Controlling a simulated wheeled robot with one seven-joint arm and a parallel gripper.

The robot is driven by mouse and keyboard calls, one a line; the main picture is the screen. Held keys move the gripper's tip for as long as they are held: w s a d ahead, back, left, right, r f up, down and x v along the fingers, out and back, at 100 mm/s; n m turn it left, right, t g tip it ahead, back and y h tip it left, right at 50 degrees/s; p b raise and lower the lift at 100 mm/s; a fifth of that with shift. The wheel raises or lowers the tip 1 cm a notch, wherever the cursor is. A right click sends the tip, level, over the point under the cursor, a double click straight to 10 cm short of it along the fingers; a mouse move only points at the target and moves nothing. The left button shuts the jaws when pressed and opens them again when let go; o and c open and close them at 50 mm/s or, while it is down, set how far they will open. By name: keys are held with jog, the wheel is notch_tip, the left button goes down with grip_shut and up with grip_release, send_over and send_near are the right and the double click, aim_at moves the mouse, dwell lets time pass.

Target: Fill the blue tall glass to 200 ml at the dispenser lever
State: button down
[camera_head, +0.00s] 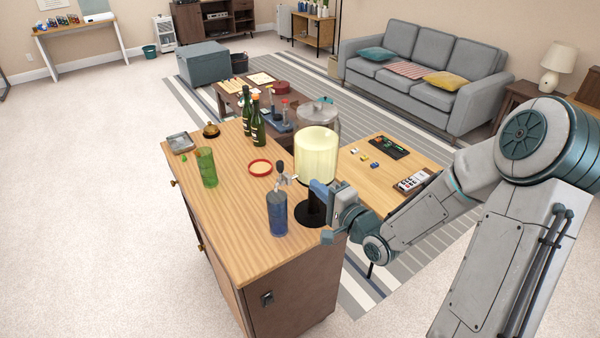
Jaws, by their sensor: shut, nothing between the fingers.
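The blue tall glass (277,214) stands upright on the wooden bar top, at its near right. Its rim is just below the small tap and lever (283,172) of the dispenser. How much liquid the glass holds I cannot tell. The dispenser (316,155) is a pale yellow cylinder on a black stand, to the right of and behind the glass. My gripper (318,188) is shut and empty, close to the dispenser's lower front and right of the lever and glass. Whether it touches the dispenser I cannot tell.
A green tall glass (207,168), a grey tray (181,142) and a red-rimmed round dish (260,167) stand on the bar top (235,220). Two dark bottles (257,122) stand near its far right edge. The front left of the bar top is clear.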

aim_at(280, 172)
jog(key=p+x, duration=0.2)
jog(key=x, duration=0.7)
jog(key=shift+w+a, duration=0.3)
jog(key=shift+d, duration=0.15)
